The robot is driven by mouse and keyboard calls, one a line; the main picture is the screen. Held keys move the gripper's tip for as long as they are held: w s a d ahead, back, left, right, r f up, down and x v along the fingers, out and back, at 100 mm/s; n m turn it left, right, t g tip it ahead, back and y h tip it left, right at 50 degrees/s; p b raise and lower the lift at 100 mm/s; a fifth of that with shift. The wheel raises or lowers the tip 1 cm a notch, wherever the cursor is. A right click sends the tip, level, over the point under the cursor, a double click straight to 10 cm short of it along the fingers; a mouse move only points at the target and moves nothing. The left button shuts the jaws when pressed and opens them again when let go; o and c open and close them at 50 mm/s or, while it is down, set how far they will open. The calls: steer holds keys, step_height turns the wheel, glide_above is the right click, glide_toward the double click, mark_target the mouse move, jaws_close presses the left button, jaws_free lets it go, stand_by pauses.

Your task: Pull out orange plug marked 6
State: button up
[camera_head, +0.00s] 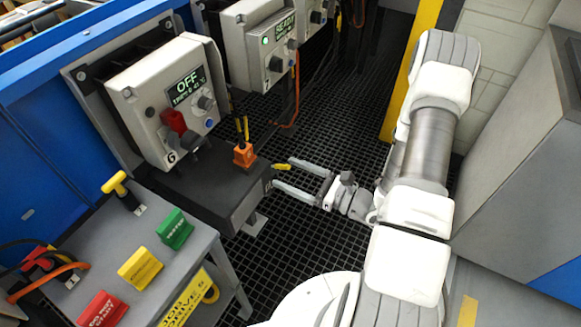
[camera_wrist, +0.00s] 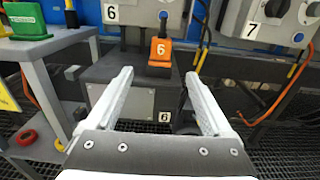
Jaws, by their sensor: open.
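The orange plug (camera_head: 245,154) stands upright on the dark ledge box (camera_head: 205,183) below the control box reading OFF. A dark cable rises from its top. In the wrist view the orange plug (camera_wrist: 160,54) shows a 6 and sits ahead, between the lines of my two fingers. My gripper (camera_head: 281,175) is open and empty, to the right of the plug and apart from it. In the wrist view my gripper (camera_wrist: 160,78) has its fingers spread wide, pointing towards the ledge box (camera_wrist: 137,96), which carries a 6 label.
The control box (camera_head: 163,95) has a red switch (camera_head: 173,122) and knobs. A second box (camera_head: 262,45) reads READY. A grey cart (camera_head: 190,262) holds green, yellow and red blocks. An orange cable (camera_wrist: 280,98) hangs at right. Dark grating floor lies around my gripper.

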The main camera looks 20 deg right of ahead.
mark_target(241, 145)
steer(key=b+x, duration=0.2)
steer(key=x, duration=1.5)
steer(key=shift+w+f+b, duration=0.2)
steer(key=shift+b, duration=0.15)
jaws_close()
steer(key=shift+r, duration=0.15)
steer(key=shift+r+p, duration=1.15)
steer(key=shift+r, duration=0.15)
steer(key=v, duration=1)
stand_by(0.4)
steer(key=shift+a, duration=0.1)
